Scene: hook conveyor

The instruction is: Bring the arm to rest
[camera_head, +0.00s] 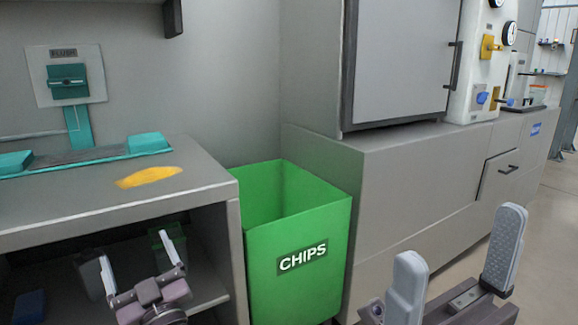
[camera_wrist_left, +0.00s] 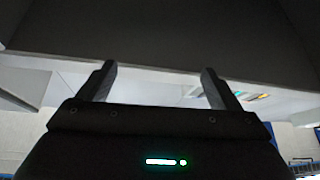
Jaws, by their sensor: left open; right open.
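My left gripper (camera_head: 137,265) is open and empty in the head view, at the lower left in front of the open shelf under the bench. Its two fingers also show in the left wrist view (camera_wrist_left: 155,88), spread apart with nothing between them. My right gripper (camera_head: 455,265) is open and empty at the lower right, its two grey fingers pointing up, in front of the grey cabinet. The rest of both arms is out of view.
A green bin marked CHIPS (camera_head: 298,240) stands between the bench (camera_head: 212,182) and the grey cabinet (camera_head: 410,180). A yellow patch (camera_head: 149,177) lies on the bench top. A teal fixture (camera_head: 69,80) is on the wall. Open floor (camera_head: 535,195) shows at the right.

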